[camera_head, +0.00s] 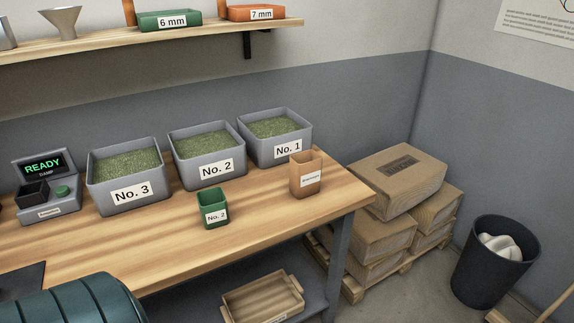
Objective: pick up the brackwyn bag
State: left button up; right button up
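A small open-topped brown bag (305,178) stands upright on the wooden table (270,225), near its right end and in front of the bin marked No. 1. It has a white label on its front, with print too small to read for certain. No other bag shows on the table. Neither of my grippers can be made out in the head view.
Grey bins No. 1 (288,149), No. 2 (216,170) and No. 3 (130,194) hold green beans behind the bag. A green No. 2 cup (213,208) stands to its left. Stacked boxes (397,180) adjoin the table's right end.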

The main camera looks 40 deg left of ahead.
aim_at(305, 166)
jog(key=i+l+u, duration=0.7)
jog(key=i+l, duration=0.1)
